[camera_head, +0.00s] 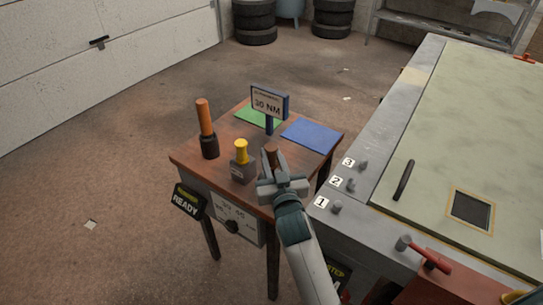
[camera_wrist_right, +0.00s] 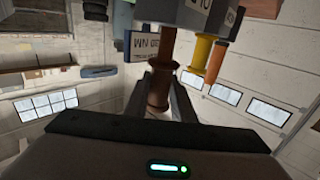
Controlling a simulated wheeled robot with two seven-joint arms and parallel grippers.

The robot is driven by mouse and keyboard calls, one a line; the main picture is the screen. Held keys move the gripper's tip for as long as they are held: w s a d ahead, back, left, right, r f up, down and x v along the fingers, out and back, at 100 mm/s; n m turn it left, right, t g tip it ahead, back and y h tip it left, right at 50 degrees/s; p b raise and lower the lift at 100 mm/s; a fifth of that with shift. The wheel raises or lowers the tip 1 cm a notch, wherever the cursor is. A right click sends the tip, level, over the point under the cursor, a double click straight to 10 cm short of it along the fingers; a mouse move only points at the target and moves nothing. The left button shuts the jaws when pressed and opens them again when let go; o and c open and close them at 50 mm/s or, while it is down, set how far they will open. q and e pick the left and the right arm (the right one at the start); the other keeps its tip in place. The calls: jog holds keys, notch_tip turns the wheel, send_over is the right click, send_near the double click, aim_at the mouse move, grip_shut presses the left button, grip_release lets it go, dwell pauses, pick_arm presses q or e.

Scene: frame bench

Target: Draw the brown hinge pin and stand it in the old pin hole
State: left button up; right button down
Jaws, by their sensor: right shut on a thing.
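My right gripper (camera_head: 272,168) is over the near right part of the small wooden table. It is shut on the brown hinge pin (camera_head: 271,151), whose top shows between the fingers. In the right wrist view the brown pin (camera_wrist_right: 163,62) stands between the two fingers (camera_wrist_right: 159,95), its flanged end toward me. A yellow pin (camera_head: 241,149) stands upright in a grey block (camera_head: 243,172) left of the gripper. The block (camera_wrist_right: 205,14) also shows in the wrist view. I cannot tell whether the brown pin's lower end touches anything. The old pin hole is not clearly seen. My left gripper is not in view.
An orange-handled tool (camera_head: 205,125) stands at the table's left. A "30 NM" sign (camera_head: 269,101), a green mat (camera_head: 258,115) and a blue mat (camera_head: 312,134) are at the back. A grey bench (camera_head: 385,175) with knobs numbered 1 to 3 is on the right.

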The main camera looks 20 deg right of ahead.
aim_at(273, 152)
jog(key=shift+f+b, duration=1.2)
jog(key=shift+f, duration=0.55)
jog(key=shift+r+p, duration=3.4)
jog(key=shift+r, duration=0.1)
jog(key=shift+p, duration=0.55)
dwell(0.6)
jog(key=shift+f+b, duration=0.8)
jog(key=shift+f, duration=0.4)
dwell(0.4)
